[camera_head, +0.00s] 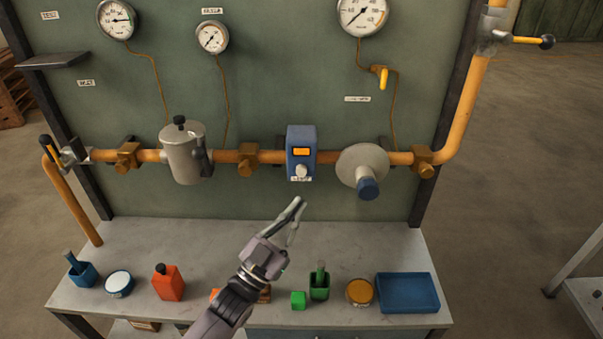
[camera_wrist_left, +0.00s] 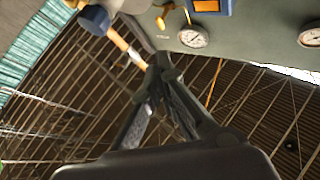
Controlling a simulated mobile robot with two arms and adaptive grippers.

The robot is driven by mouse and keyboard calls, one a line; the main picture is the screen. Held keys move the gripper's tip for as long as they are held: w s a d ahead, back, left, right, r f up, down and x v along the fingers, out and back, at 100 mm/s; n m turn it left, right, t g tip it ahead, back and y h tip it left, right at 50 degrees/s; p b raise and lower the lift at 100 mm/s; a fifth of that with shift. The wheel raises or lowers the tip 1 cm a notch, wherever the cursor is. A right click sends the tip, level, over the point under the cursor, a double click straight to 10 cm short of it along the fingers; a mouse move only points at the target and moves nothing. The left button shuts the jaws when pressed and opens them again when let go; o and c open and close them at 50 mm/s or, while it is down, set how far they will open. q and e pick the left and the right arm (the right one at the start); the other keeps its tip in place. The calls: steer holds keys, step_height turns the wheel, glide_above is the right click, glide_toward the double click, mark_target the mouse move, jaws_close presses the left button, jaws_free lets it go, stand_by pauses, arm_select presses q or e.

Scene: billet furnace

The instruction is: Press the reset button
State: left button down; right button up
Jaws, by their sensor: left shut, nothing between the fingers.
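A blue box (camera_head: 301,142) with a lit orange display is mounted on the orange pipe at the middle of the panel. A pale round button (camera_head: 301,171) sits at its lower front, above a small label. My left gripper (camera_head: 299,204) is shut and empty, below the button and apart from it, with its fingers pointing up. In the left wrist view the fingers (camera_wrist_left: 161,66) meet at their tips. There the blue box (camera_wrist_left: 212,5) shows only partly at the top edge, and the button is not clearly seen. My right gripper is not in view.
A grey filter can (camera_head: 184,155) and a round disc with a blue knob (camera_head: 368,187) flank the box on the pipe. Below, the bench (camera_head: 350,235) holds an orange-red can (camera_head: 168,283), a green holder (camera_head: 319,284) and a blue tray (camera_head: 407,292). The bench's rear strip is clear.

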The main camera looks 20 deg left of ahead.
mark_target(301, 170)
arm_select(q)
steer(key=w+a+b, duration=0.2)
steer(key=w+b, duration=0.1)
steer(key=w, duration=0.5)
steer(key=shift+w+a+b, duration=0.25)
steer(key=shift+w+b, duration=0.05)
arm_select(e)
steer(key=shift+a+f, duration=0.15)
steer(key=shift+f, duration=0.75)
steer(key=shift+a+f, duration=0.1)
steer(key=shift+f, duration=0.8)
arm_select(q)
steer(key=shift+f, duration=0.1)
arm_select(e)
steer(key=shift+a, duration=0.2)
arm_select(q)
steer(key=shift+w+a, duration=0.1)
steer(key=shift+w, duration=0.3)
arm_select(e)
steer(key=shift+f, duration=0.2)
